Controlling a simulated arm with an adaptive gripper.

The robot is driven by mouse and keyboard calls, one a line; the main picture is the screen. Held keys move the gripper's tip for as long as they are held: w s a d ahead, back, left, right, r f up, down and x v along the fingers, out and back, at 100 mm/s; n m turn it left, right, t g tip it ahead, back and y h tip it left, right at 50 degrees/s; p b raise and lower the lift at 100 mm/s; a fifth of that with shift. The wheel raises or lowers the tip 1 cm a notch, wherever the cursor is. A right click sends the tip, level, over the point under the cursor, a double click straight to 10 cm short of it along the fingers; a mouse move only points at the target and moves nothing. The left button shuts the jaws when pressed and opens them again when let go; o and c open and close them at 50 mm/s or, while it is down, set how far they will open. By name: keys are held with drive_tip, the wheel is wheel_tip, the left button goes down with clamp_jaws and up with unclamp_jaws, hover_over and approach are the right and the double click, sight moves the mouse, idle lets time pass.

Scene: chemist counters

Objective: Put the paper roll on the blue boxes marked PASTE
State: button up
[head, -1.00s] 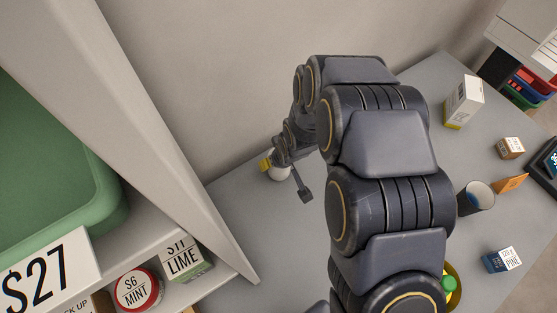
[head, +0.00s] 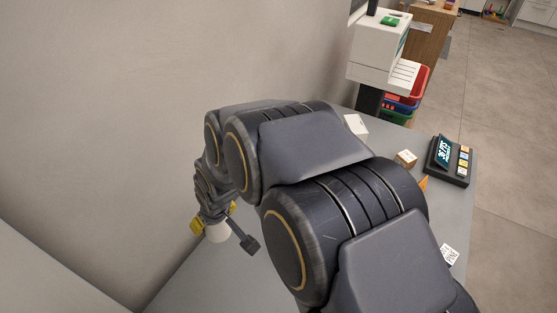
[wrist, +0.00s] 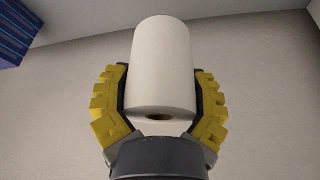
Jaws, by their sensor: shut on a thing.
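The white paper roll (head: 218,233) is in my gripper (head: 214,225), low at the left of my arm in the head view. In the wrist view my gripper (wrist: 160,74) has its yellow fingers shut on both sides of the roll (wrist: 162,50). The roll's end with the core hole faces the camera. A blue striped thing (wrist: 14,30) shows in the top left corner of the wrist view, apart from the roll. I cannot read any mark on it. No box marked PASTE can be made out.
Below my arm is the grey counter (head: 200,285), with a small box (head: 405,158), a white box (head: 356,126) and a card terminal (head: 448,160) to the right. A white machine (head: 380,45) and coloured trays (head: 405,105) stand beyond. A plain wall is at left.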

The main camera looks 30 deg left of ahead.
drive_tip(key=w+d+r+m+t+h, duration=0.1)
drive_tip(key=w+d+r+m, duration=0.4)
drive_tip(key=w, duration=0.5)
drive_tip(key=w+d+r+m+t+h, duration=0.1)
drive_tip(key=w+d+r+m, duration=0.1)
drive_tip(key=w+d+r, duration=0.45)
drive_tip(key=w+a+f, duration=0.3)
drive_tip(key=w, duration=0.1)
drive_tip(key=w+a+f, duration=0.3)
drive_tip(key=w, duration=0.2)
drive_tip(key=w+a+f, duration=0.2)
drive_tip(key=w+a, duration=0.2)
drive_tip(key=shift+w+f, duration=0.25)
drive_tip(key=shift+f, duration=1.8)
drive_tip(key=shift+f, duration=0.1)
drive_tip(key=o, duration=1.2)
